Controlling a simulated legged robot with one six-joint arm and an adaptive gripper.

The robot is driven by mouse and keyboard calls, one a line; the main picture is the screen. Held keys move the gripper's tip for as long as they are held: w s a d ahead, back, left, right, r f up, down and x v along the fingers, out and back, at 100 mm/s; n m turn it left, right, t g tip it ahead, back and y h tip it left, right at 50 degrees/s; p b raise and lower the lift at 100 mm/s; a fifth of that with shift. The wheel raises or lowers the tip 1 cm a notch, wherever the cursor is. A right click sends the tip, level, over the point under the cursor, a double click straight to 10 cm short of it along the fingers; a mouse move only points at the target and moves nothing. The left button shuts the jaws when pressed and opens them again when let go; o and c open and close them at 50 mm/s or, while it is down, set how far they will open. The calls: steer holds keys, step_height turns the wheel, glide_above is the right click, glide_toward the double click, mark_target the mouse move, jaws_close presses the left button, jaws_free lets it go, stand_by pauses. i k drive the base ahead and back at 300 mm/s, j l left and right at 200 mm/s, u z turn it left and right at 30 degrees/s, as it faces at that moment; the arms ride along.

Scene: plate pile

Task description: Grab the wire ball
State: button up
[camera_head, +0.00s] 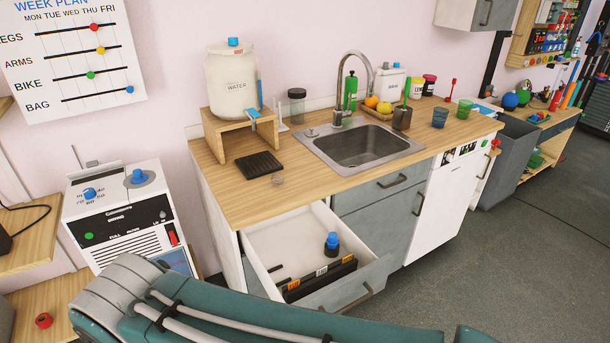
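My gripper is not in view. Only my teal arm shows, across the bottom of the picture, and nothing of it touches the counter.
An open drawer (372,271) juts out below the counter (232,207), holding a blue-capped bottle (332,244) and dark boxes. A water jar (233,85) on a wooden stand is behind the rack. The sink (364,148) with its tall tap is to the right.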

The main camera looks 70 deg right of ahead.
mark_target(278, 180)
steer(key=i+z, duration=0.2)
steer(key=z, duration=0.2)
steer(key=i+z, duration=0.15)
steer(key=z, duration=0.25)
steer(key=i+z, duration=0.2)
steer(key=z, duration=0.2)
steer(key=i+j+z, duration=0.1)
steer(key=z, duration=0.3)
steer(key=i+j+z, duration=0.15)
steer(key=i+z, duration=0.2)
steer(key=z, duration=0.15)
steer(key=i+j+z, duration=0.25)
steer(key=z, duration=0.2)
steer(key=i, duration=0.1)
